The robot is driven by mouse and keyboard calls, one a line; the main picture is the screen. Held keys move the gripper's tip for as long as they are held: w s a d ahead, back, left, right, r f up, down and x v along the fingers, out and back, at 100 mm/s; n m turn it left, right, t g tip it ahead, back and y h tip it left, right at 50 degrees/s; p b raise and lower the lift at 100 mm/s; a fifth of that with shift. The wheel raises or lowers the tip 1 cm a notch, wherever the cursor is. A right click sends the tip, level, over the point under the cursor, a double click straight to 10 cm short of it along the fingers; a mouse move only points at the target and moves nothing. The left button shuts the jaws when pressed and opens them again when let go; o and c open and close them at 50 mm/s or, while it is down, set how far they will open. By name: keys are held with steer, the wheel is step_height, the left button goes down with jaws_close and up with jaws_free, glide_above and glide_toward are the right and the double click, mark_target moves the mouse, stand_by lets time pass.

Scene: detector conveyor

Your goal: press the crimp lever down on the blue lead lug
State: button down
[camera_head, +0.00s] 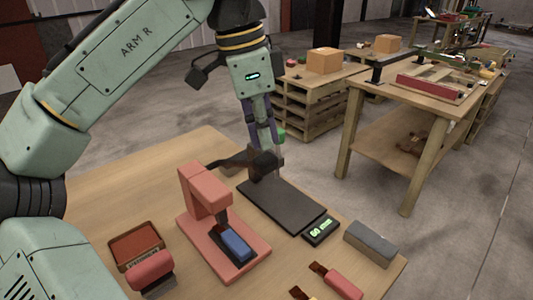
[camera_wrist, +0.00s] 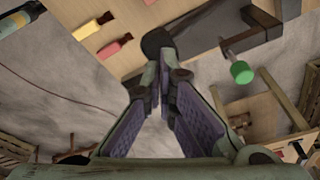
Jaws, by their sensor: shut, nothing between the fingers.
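The red crimp press (camera_head: 205,193) stands on its red base on the wooden table. The blue lead lug (camera_head: 237,244) lies on a dark seat under the press head. A dark bar, apparently the crimp lever (camera_head: 232,161), runs right from near the top of the press. Its rounded dark end seems to show in the wrist view (camera_wrist: 157,42). My gripper (camera_head: 268,152) is shut and empty, pointing down at the table's far edge by the bar's right end. In the wrist view its fingertips (camera_wrist: 162,84) are together, close to that dark end. Whether they touch is unclear.
A dark plate (camera_head: 285,207) with a lit display (camera_head: 320,231) lies right of the press. A green-knobbed clamp (camera_wrist: 241,72) is at the table edge near my gripper. A grey block (camera_head: 371,243), red-handled tool (camera_head: 343,283) and brown tray (camera_head: 136,246) occupy the front.

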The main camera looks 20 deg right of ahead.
mark_target(264, 176)
steer(key=shift+f+b, duration=2.1)
steer(key=shift+f, duration=2.2)
step_height(264, 176, up, 6)
steer(key=p, duration=0.5)
steer(key=shift+f+p, duration=0.1)
steer(key=shift+p, duration=0.3)
steer(key=shift+r, duration=2.7)
